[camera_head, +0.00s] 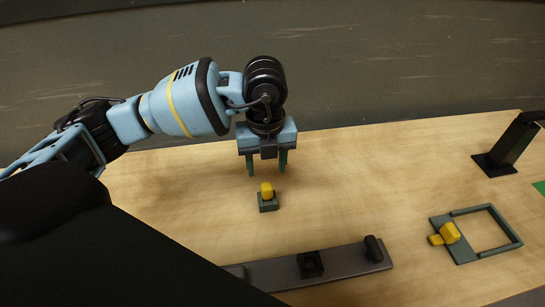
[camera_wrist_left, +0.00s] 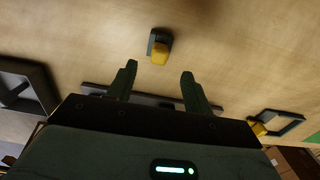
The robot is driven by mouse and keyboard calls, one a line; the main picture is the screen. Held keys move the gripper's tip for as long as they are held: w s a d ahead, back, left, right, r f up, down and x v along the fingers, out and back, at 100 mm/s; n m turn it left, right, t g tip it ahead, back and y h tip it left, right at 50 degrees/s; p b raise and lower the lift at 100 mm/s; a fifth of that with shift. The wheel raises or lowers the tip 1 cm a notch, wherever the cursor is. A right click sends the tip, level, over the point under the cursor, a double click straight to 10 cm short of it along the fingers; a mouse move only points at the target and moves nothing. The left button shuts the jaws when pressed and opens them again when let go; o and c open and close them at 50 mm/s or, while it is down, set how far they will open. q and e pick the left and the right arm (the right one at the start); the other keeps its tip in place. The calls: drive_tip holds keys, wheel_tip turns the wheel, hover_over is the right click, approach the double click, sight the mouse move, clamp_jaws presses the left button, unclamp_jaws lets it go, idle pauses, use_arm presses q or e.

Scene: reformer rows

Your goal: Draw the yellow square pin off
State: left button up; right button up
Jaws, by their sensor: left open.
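A yellow square pin (camera_head: 267,188) stands upright in a small dark green block (camera_head: 268,206) on the table. The pin also shows in the left wrist view (camera_wrist_left: 160,57), with its block (camera_wrist_left: 156,37). My left gripper (camera_head: 267,171) points down behind the pin in the head view, open and empty, its fingers apart. In the left wrist view the fingers of my left gripper (camera_wrist_left: 158,78) show below the pin, not around it. My right gripper is not in view.
A grey rail (camera_head: 345,262) with a black block and a black knob lies in front. At right is a dark green frame (camera_head: 487,252) with another yellow piece (camera_head: 450,233). A black stand (camera_head: 509,143) is at far right. The table around the pin is clear.

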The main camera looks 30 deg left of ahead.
sight(267, 185)
use_arm(q)
drive_tip(key=shift+s+f, duration=0.2)
drive_tip(key=shift+w+f, duration=0.1)
drive_tip(key=shift+f, duration=3.6)
drive_tip(key=shift+c, duration=0.4)
drive_tip(key=shift+r, duration=0.1)
drive_tip(key=c, duration=1)
